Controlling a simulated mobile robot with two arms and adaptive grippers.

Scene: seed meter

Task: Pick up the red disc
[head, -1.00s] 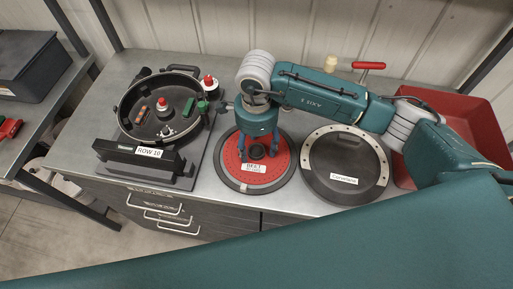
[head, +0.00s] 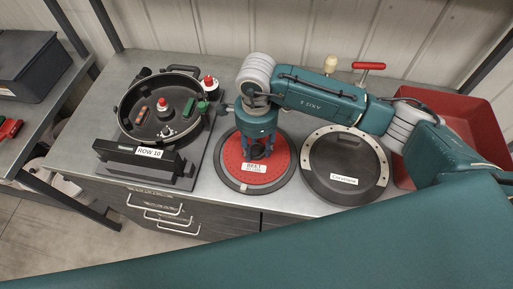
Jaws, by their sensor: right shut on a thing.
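The red disc (head: 283,158) has a dark rim and a white label, and lies flat on the metal bench top left of the round cover. My right gripper (head: 257,154) points straight down over the middle of the disc. Its fingers are shut on the disc's dark central hub, which they partly hide. I see no gap between the disc and the bench. My left gripper is not in view.
The round meter housing (head: 125,112) labelled ROW 10 stands at left. A dark round cover (head: 345,160) lies close on the right. A red bin (head: 473,120) and a red-handled tool (head: 369,66) are further right and back.

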